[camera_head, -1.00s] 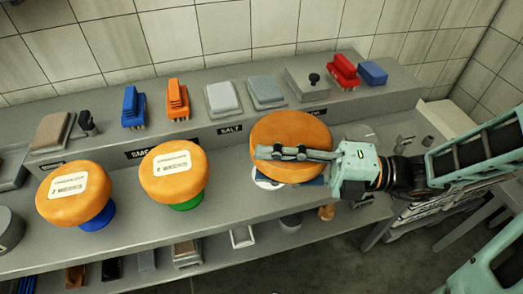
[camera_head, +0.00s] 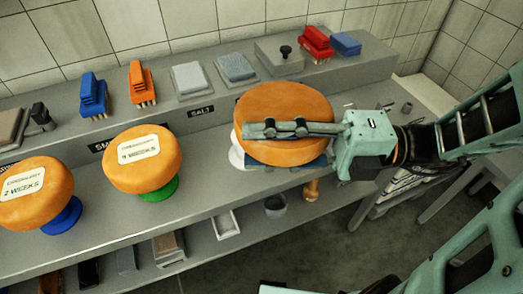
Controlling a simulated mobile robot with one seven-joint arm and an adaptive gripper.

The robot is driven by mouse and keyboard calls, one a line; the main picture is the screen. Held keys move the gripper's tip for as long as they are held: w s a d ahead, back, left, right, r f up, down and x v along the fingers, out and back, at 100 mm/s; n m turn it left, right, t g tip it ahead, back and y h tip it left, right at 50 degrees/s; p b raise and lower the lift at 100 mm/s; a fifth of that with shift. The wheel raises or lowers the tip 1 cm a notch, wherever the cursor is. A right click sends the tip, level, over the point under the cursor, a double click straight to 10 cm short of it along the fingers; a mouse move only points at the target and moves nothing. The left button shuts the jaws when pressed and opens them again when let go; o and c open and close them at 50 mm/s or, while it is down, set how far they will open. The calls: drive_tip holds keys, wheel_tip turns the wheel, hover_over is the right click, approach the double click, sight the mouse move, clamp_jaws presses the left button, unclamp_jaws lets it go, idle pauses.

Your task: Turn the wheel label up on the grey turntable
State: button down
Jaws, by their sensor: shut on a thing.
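A large orange cheese wheel (camera_head: 285,103) is at the right of the bench, with no label on the face I can see. My gripper (camera_head: 262,131) reaches in from the right and is shut on this wheel. One long finger lies across the wheel's visible face; the other finger is mostly hidden. The wheel looks slightly tilted toward me. A pale round base, perhaps the grey turntable (camera_head: 236,157), shows at the wheel's lower left. The wheel hides most of it, and I cannot tell whether they touch. A dark blue part (camera_head: 317,163) shows below the wheel's front edge.
Two labelled wheels stand to the left, one on a blue stand (camera_head: 64,216) and one on a green stand (camera_head: 160,190). Brushes, pads and a red brush (camera_head: 317,42) line the raised back ledge. A lower shelf holds a small tray (camera_head: 224,224) and a grey cup (camera_head: 275,206).

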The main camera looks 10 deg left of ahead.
drive_tip(key=shift+s+b, duration=0.25)
drive_tip(key=shift+b, duration=0.2)
drive_tip(key=shift+r, duration=0.25)
drive_tip(key=shift+r+p, duration=0.35)
drive_tip(key=shift+p, duration=0.35)
drive_tip(key=shift+r+p, duration=1.05)
drive_tip(key=shift+p, duration=0.8)
drive_tip(key=shift+d, duration=0.1)
